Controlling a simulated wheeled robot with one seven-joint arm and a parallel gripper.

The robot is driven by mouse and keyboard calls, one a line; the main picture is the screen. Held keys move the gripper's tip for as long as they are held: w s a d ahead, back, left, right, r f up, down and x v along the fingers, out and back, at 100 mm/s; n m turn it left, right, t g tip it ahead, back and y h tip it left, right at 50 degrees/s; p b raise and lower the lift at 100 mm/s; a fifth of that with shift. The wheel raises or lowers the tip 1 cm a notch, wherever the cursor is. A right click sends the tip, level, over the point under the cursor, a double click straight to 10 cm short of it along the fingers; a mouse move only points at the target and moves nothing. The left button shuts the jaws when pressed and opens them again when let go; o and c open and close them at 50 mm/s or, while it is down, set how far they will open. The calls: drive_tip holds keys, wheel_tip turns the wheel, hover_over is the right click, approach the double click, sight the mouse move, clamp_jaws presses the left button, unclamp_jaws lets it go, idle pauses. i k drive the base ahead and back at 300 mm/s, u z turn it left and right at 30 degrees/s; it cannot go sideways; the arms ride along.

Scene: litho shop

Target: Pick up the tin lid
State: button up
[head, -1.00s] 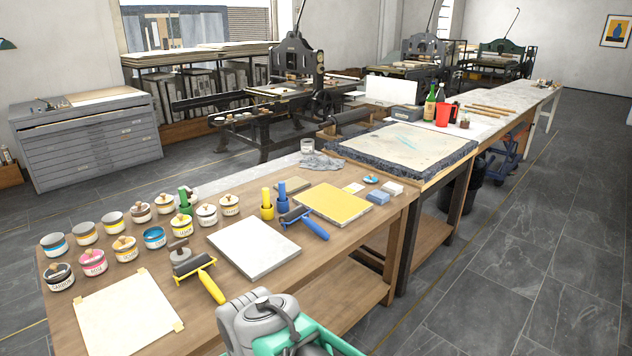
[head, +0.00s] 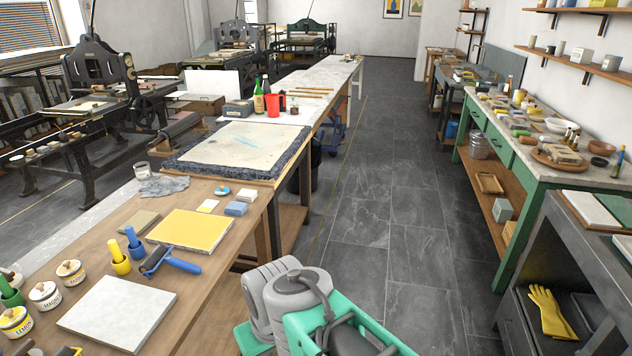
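A small round blue disc (head: 222,191) with a pale mark on top lies at the back right of the wooden table, near the stone slab. It looks like a tin lid, but it is too small to be sure. Lidded ink tins (head: 45,294) stand at the lower left, partly cut off by the frame. My arm shows at the bottom middle, beside the table's right edge and well apart from the disc. My gripper's fingers are not in view.
Close to the disc lie blue and white blocks (head: 236,208), a yellow slab (head: 189,231) and a grey rag (head: 164,186). A blue-handled roller (head: 170,261) lies nearer. The floor aisle (head: 385,225) is clear, with a green bench (head: 545,178) on the right.

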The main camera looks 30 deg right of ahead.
sight(223, 191)
drive_tip(key=z, duration=1.05)
drive_tip(key=i, duration=3.6)
drive_tip(key=u, duration=4.65)
